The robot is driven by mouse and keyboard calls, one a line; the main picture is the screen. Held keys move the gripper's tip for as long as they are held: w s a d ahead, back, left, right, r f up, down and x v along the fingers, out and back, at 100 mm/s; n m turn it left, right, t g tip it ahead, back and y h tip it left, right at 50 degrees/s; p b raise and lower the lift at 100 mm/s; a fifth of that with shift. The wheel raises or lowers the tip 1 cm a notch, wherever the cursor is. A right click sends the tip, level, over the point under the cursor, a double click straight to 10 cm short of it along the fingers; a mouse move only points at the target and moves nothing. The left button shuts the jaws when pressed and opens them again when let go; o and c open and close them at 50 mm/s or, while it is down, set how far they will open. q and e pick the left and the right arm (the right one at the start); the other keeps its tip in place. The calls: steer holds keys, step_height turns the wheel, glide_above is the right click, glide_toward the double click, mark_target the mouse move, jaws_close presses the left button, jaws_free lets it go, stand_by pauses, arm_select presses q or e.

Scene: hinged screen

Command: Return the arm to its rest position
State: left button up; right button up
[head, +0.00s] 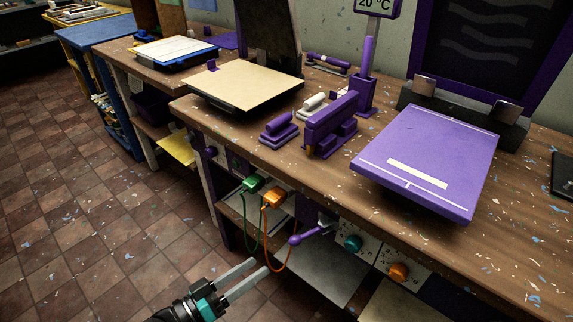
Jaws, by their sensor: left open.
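My left gripper (262,266) comes in at the bottom, left of the middle. Its two grey fingers are apart, with nothing visible between them. It is in front of the workbench and over the tiled floor, below the tabletop in the picture. A looped orange cable (266,238) hangs from the bench front just beyond the fingertips. My right gripper is not in view.
The speckled wooden workbench (400,235) runs across the right. On it are a purple slab (430,155), a beige board (247,84) and purple tools (328,125). A purple lever (308,234) sticks out from the bench front. The floor (90,240) at left is clear.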

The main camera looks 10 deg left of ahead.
arm_select(q)
steer(key=shift+f, duration=0.1)
steer(key=s+a+f+g+y, duration=0.2)
steer(key=a+f+y, duration=0.2)
steer(key=f, duration=0.6)
steer(key=s+a+f+g+y, duration=0.25)
steer(key=a+f+y, duration=0.25)
steer(key=f, duration=0.6)
steer(key=s+f+m+g+y, duration=0.1)
steer(key=s+f+g, duration=0.3)
steer(key=s, duration=0.6)
steer(key=s+d+f+g+y, duration=0.1)
steer(key=s+f+g, duration=0.2)
steer(key=s+f, duration=0.5)
steer(key=shift+s+d+f+m+g, duration=0.2)
steer(key=shift+s+f+m+g, duration=0.15)
steer(key=shift+s, duration=0.6)
